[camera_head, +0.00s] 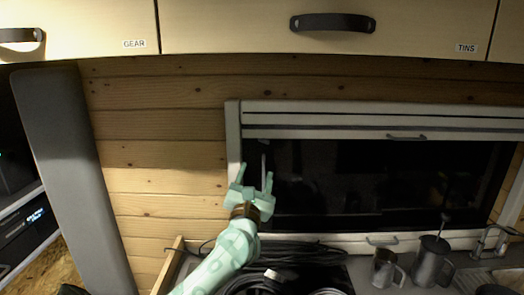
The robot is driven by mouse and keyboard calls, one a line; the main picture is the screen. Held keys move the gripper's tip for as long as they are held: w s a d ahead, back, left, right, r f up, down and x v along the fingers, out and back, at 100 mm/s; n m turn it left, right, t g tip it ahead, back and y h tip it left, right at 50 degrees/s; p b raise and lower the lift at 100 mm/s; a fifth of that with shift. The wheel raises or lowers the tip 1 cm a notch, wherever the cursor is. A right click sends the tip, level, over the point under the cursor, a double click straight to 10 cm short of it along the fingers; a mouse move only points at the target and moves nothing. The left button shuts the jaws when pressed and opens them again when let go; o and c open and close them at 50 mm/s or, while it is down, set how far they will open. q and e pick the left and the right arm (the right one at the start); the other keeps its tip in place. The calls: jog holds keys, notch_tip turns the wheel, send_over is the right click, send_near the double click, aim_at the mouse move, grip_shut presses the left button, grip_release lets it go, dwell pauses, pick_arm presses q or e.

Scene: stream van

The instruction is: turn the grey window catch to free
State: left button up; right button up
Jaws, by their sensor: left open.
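The window (380,180) has a pale frame and dark glass. A thin grey upright piece (263,157) shows against the glass near its left edge; it looks like the window catch, though it is small and partly hidden by my gripper. My left gripper (255,175) is pale green, open and pointing up at the window's lower left part. Its fingers are apart on either side of the lower end of the grey piece as seen from here. I cannot tell whether they touch it. My right gripper is not in view.
Coiled black cables (285,278) lie below the window. A metal mug (385,268), a grey jug (431,262) and a tap (492,240) stand at lower right. Overhead lockers (230,25) span the top. A tall grey panel (72,170) stands at left.

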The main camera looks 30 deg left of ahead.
aim_at(263, 142)
pick_arm(q)
jog(key=b+x, duration=0.1)
jog(key=x, duration=1.1)
jog(key=shift+a, duration=0.15)
jog(key=shift+c, duration=0.3)
jog(key=c, duration=0.9)
jog(key=shift+r+m+h+p, duration=0.3)
jog(key=shift+m+h+p, duration=0.1)
jog(key=shift+m+p, duration=0.5)
jog(key=shift+f, duration=0.3)
jog(key=o, duration=1)
jog(key=shift+c, duration=0.2)
